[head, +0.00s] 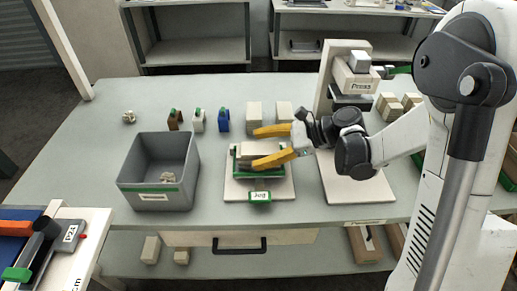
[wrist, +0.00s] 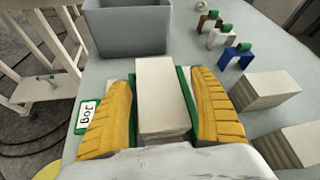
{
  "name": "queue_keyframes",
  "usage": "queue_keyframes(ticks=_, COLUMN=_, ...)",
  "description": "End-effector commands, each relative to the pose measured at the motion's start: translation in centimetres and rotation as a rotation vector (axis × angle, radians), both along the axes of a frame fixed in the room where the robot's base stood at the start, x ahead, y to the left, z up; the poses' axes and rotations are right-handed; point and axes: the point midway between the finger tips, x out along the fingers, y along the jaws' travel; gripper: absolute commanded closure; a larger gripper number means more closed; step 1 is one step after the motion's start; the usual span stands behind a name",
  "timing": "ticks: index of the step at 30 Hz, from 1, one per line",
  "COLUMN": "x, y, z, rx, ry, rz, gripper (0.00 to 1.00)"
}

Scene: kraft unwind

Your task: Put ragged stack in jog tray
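The jog tray (head: 260,196) is a green-walled tray on a pale base with a "Jog" label, at the table's middle in the head view. In the wrist view its label (wrist: 87,115) shows at left. A pale block-like paper stack (wrist: 162,85) lies between the green walls, its layered near end visible. I cannot tell whether it is the ragged stack or whether it rests on the tray floor. My gripper (head: 253,149) has its yellow fingers spread over the tray, one on each side of this stack. Narrow gaps and green wall show beside the stack, so the fingers do not appear to grip it.
A grey bin (head: 155,197) stands left of the tray. Two pale stacks (head: 254,115) (head: 284,112) stand behind it. Brown, white and blue clips (head: 224,120) stand in a row at back left. A press (head: 352,78) stands to the right, with more blocks (head: 388,106) beyond.

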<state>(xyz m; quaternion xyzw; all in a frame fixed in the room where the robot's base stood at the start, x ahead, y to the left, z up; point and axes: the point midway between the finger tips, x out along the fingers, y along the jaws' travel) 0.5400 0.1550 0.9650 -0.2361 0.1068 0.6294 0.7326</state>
Motion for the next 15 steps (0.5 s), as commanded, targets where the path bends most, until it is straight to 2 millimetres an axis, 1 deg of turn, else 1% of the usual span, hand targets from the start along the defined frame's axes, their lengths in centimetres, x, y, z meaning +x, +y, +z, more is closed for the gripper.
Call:
queue_keyframes(ticks=7, x=0.0, y=0.0, z=0.1, rx=0.000, ry=0.000, rz=0.000, gripper=0.28)
queue_keyframes(ticks=10, x=0.0, y=-0.1, z=0.5, rx=0.000, ry=0.000, rz=0.000, gripper=0.28)
queue_keyframes(ticks=13, x=-0.2, y=-1.3, z=1.1, rx=0.000, ry=0.001, rz=-0.003, gripper=0.28)
queue_keyframes(ticks=15, x=-0.5, y=-2.6, z=1.9, rx=0.000, ry=0.000, rz=-0.004, gripper=0.28)
